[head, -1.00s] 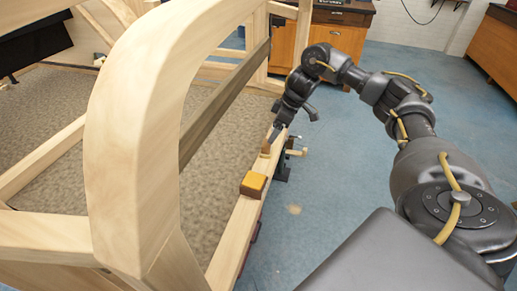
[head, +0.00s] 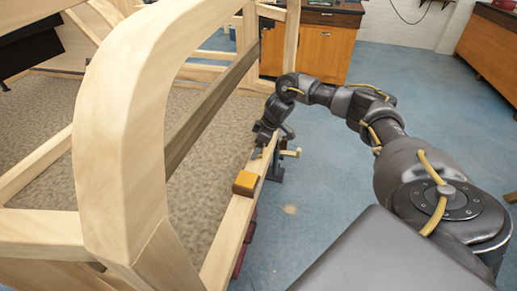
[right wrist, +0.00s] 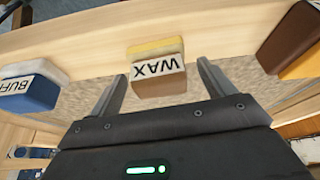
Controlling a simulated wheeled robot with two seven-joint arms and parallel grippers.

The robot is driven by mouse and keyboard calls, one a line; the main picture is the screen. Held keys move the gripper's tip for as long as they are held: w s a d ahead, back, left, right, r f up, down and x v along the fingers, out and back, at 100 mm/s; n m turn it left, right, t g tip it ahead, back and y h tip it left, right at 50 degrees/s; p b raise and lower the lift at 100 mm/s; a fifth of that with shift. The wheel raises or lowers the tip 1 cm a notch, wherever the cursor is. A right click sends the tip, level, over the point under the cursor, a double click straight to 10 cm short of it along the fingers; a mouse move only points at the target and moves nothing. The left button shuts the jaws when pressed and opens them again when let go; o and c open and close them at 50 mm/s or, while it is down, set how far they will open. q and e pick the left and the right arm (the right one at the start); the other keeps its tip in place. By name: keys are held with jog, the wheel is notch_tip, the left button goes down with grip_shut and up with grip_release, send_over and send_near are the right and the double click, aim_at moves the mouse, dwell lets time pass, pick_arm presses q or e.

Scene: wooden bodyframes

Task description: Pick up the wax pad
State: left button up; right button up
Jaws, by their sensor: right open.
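The wax pad (right wrist: 158,66) shows in the right wrist view. It has a yellowish top layer, a white label reading WAX and a brown lower part, and sits against a pale wooden rail (right wrist: 225,32). My right gripper (right wrist: 162,72) is open, with one finger on each side of the pad and visible gaps between. In the head view my right gripper (head: 257,152) is low at the wooden rail (head: 232,222), and I cannot make out the wax pad there. My left gripper is not in view.
A blue-and-white BUFF pad (right wrist: 30,88) lies left of the wax pad. A brown and orange block (right wrist: 291,38) is to its right; it also shows in the head view (head: 246,183). Large curved wooden frame (head: 115,150) stands left; blue floor (head: 325,215) is open.

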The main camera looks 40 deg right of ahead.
jog(key=shift+a+f, duration=0.1)
jog(key=shift+f, duration=0.25)
jog(key=shift+w, duration=0.1)
jog(key=c, duration=1.2)
jog(key=shift+o, duration=0.2)
jog(key=shift+r, duration=0.15)
